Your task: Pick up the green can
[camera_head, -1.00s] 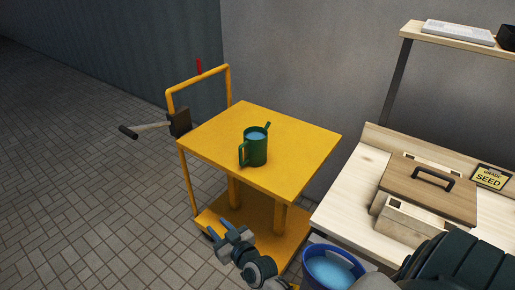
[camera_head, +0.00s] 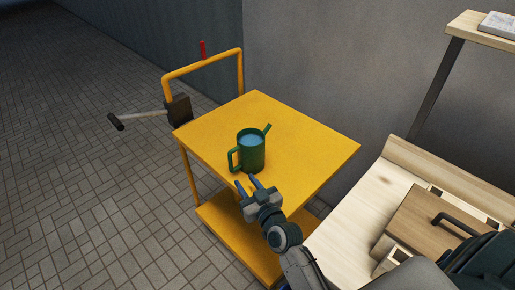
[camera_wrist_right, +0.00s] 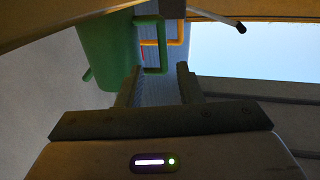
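The green can (camera_head: 252,152) stands upright on the yellow cart top (camera_head: 310,148). It has a side handle at its left, a spout at its upper right, and a blue-grey inside. My right gripper (camera_head: 248,184) is just in front of the can, near the cart's front edge, with its two fingers apart and nothing between them. In the right wrist view the can (camera_wrist_right: 108,48) shows at upper left, its handle ahead of the open fingers (camera_wrist_right: 159,75). I cannot tell whether a finger touches the can. My left gripper is not in view.
The cart has a yellow push rail (camera_head: 205,63) with a red piece on it and a dark box with a lever (camera_head: 178,110). A wooden bench (camera_head: 352,215) with a brown lidded box (camera_head: 425,215) stands at right. A shelf post rises behind it. Tiled floor at left is clear.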

